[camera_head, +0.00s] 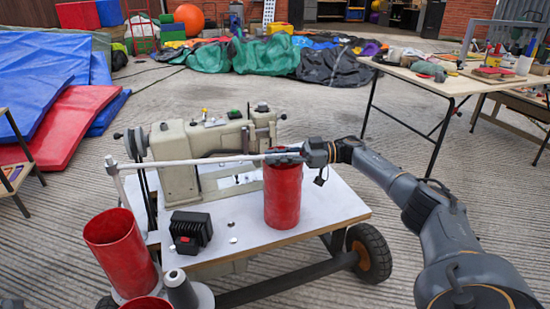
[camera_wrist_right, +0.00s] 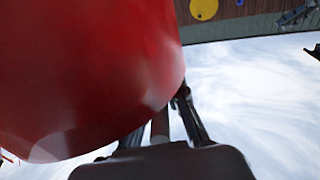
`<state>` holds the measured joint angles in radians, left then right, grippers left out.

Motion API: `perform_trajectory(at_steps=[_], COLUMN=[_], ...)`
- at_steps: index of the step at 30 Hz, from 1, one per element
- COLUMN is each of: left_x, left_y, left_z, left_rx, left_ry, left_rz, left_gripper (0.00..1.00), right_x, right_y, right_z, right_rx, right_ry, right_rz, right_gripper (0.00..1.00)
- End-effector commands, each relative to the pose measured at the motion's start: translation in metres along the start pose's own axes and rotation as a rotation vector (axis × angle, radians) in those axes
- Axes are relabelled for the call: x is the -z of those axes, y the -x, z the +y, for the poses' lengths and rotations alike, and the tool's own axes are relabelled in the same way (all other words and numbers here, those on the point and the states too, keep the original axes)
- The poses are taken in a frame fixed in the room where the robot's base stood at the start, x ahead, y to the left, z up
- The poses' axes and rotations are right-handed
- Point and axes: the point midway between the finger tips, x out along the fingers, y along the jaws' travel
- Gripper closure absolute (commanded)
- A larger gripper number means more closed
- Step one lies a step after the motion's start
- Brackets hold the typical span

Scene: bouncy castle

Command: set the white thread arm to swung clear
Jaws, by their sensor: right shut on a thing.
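The white thread arm (camera_head: 205,160) is a long thin rod. It runs from a pivot post at the left of the sewing machine, in front of the machine body, to the right above the white table. My right gripper (camera_head: 273,157) is shut on its right end, just above a red cylinder (camera_head: 283,197) standing on the table. In the right wrist view the red cylinder (camera_wrist_right: 90,70) fills the upper left and hides much of the grip; dark fingers (camera_wrist_right: 172,120) show beside it. My left gripper is not in view.
The cream sewing machine (camera_head: 178,150) stands behind the arm on the white wheeled table (camera_head: 325,205). A black box (camera_head: 190,229) sits at the front left of the tabletop. Another red cylinder (camera_head: 121,252) stands at lower left. A cluttered table (camera_head: 450,83) is back right.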

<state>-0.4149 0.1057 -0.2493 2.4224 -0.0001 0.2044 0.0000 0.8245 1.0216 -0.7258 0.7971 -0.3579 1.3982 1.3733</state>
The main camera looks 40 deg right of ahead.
Motion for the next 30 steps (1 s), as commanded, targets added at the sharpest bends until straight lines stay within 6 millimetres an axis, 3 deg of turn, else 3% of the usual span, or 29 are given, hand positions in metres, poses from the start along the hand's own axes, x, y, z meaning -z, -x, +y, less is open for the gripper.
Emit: perform_trajectory(at_steps=[6,7,10,22,30], left_x=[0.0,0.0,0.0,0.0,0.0], left_y=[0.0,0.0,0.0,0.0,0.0], left_z=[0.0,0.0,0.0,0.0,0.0], left_rx=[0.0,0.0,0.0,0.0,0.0], left_ry=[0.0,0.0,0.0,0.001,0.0], left_rz=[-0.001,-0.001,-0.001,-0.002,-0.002], left_gripper=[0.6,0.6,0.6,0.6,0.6], right_x=[-0.001,-0.001,-0.001,0.0,0.0], right_y=[0.0,0.0,0.0,0.007,0.061], right_z=[0.0,0.0,0.0,0.001,0.001], right_rx=[0.0,0.0,0.0,-0.003,-0.006], right_ry=[-0.001,-0.001,-0.001,0.0,-0.001], right_rz=[-0.002,-0.002,-0.001,-0.002,-0.001], right_gripper=[1.0,0.82,0.64,0.64,0.64])
